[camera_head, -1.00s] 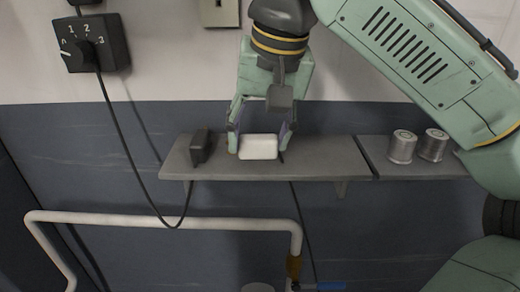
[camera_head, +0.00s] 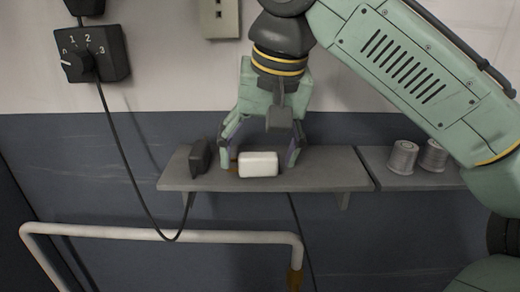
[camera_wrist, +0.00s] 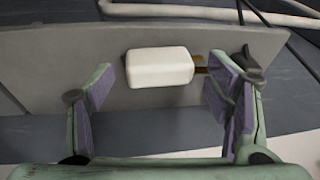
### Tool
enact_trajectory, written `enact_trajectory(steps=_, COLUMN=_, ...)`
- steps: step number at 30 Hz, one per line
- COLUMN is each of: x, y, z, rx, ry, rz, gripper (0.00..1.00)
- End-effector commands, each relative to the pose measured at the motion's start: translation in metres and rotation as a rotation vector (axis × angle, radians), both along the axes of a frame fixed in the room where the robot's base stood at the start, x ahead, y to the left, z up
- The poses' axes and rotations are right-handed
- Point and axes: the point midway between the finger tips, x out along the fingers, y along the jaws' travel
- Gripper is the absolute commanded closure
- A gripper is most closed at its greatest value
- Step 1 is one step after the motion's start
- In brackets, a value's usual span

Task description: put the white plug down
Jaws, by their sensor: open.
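The white plug (camera_head: 258,164) is a rounded white block lying on the grey wall shelf (camera_head: 325,173). It also shows in the wrist view (camera_wrist: 159,67), on the shelf top with brassy prongs at its right end. My gripper (camera_head: 260,162) is open around the plug from above. In the wrist view my gripper (camera_wrist: 160,90) has purple-padded fingers standing to either side of the plug, with gaps between pads and plug. The fingers do not touch it there.
A black plug (camera_head: 200,156) with a cord stands at the shelf's left end. Two metal spools (camera_head: 403,157) stand on the right shelf section. A black dial box (camera_head: 91,54) hangs on the wall, its cable looping down. A pale pipe (camera_head: 160,234) runs below.

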Motion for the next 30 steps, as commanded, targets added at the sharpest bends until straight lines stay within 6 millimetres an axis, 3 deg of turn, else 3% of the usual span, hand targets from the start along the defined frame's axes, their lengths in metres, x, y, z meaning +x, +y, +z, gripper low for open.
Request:
enact_trajectory(steps=4, x=0.000, y=0.000, z=0.004, rx=-0.001, ry=0.000, rz=0.000, gripper=0.28)
enact_trajectory(steps=8, x=-0.003, y=-0.001, z=0.020, rx=0.001, ry=-0.001, rz=0.001, gripper=0.28)
enact_trajectory(steps=21, x=-0.022, y=-0.014, z=0.099, rx=0.000, ry=-0.001, rz=-0.001, gripper=0.28)
enact_trajectory(steps=30, x=-0.028, y=-0.018, z=0.118, rx=-0.001, ry=0.000, rz=0.000, gripper=0.28)
